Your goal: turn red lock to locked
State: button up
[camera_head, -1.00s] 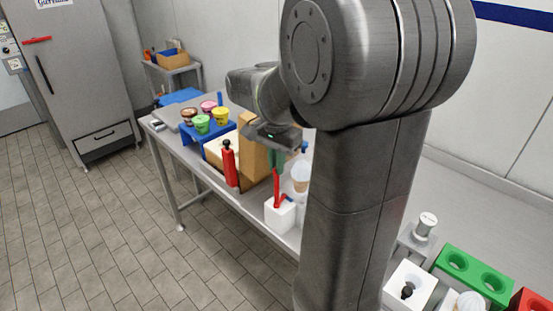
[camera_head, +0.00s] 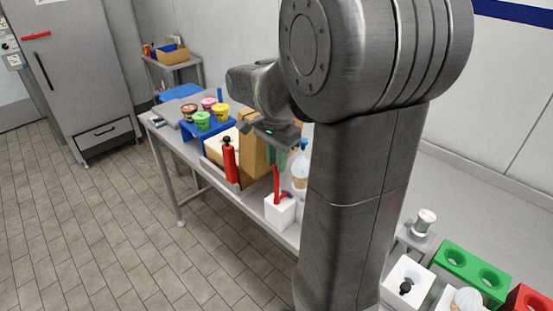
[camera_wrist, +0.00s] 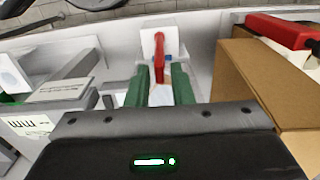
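The likely red lock is a red bar handle (camera_head: 36,36) lying nearly level on the grey cabinet door (camera_head: 70,75), far left in the head view. It is too small to read any lock marking. My gripper (camera_head: 281,161) is far from it, over the table at centre. Its green fingers stand apart in the wrist view (camera_wrist: 158,82). A red-handled tool (camera_wrist: 159,55) stands in a white holder (camera_head: 281,212). Its upper end shows between or just beyond the fingertips, with space on both sides. I cannot tell whether a finger touches it.
The metal table (camera_head: 180,158) holds a red bottle (camera_head: 230,160), a cardboard box (camera_head: 254,158) and colourful tubs on a blue stand (camera_head: 213,143). Green cone holders (camera_head: 470,272) stand at lower right. The tiled floor (camera_head: 100,220) between table and cabinet is clear.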

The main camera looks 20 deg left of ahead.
jog(key=shift+o, duration=0.6)
notch_tip(320, 180, up, 14)
jog(key=shift+f, duration=0.2)
dwell(0.3)
notch_tip(320, 180, down, 14)
jog(key=shift+r, duration=0.15)
dwell(0.4)
jog(key=shift+r, duration=0.1)
